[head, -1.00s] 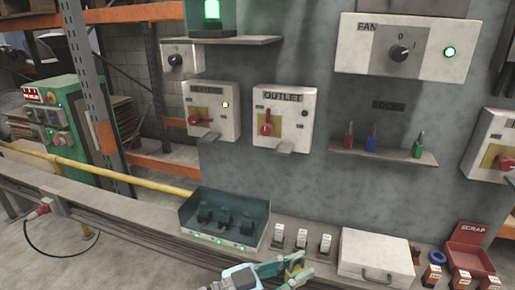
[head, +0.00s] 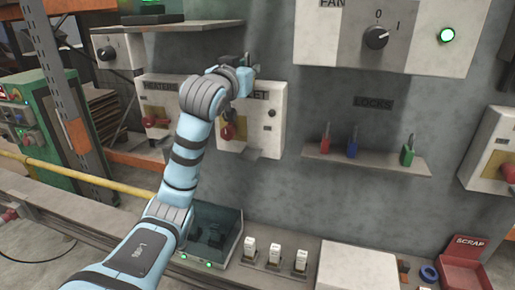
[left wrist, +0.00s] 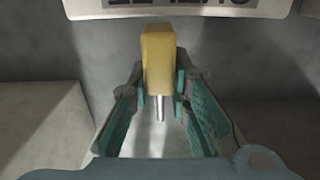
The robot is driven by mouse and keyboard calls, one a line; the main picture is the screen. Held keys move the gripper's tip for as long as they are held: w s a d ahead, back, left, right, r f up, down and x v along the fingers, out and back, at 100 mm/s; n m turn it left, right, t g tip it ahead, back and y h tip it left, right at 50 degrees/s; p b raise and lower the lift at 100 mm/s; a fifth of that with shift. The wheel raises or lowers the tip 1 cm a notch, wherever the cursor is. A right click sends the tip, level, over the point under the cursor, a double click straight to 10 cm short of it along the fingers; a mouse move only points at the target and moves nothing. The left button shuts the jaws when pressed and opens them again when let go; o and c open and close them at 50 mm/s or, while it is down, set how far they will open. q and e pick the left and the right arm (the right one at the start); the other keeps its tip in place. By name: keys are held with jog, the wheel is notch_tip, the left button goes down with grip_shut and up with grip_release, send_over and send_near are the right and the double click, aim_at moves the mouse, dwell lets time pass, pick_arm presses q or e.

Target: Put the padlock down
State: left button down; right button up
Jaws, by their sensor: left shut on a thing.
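My left gripper (head: 246,68) is raised in front of the wall, at the top of the OUTLET box (head: 250,143). In the left wrist view its teal fingers (left wrist: 160,95) are closed on a yellow block with a silver metal rod, which looks like a padlock (left wrist: 158,58). This padlock is hidden by the gripper in the head view. Three other padlocks, red (head: 325,144), blue (head: 352,148) and green (head: 407,156), stand on the shelf under the LOCKS sign. My right gripper is not in view.
The shelf (head: 370,160) has bare room between the blue and green padlocks. A HEATER box (head: 155,90) is to the left and a FAN panel (head: 345,50) to the upper right. Below are a dark tray (head: 232,258), several white switches, a white case (head: 358,262) and a red scrap bin (head: 462,270).

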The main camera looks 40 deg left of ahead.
pick_arm(q)
jog(key=b, duration=0.1)
send_over(254, 134)
jog(key=s, duration=0.4)
notch_tip(254, 134, down, 7)
jog(key=f, duration=0.2)
jog(key=f+b, duration=0.1)
jog(key=f, duration=0.2)
jog(key=w+d+f, duration=0.1)
jog(key=f, duration=0.1)
jog(key=shift+d+f, duration=0.1)
jog(key=shift+f, duration=0.05)
jog(key=f, duration=0.3)
jog(key=f+b, duration=0.1)
jog(key=shift+s+f, duration=0.2)
jog(key=shift+s, duration=0.05)
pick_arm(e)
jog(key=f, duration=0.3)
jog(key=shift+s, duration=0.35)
pick_arm(q)
jog(key=shift+w, duration=0.1)
jog(key=c, duration=1.5)
grip_release()
jog(key=shift+f, duration=0.1)
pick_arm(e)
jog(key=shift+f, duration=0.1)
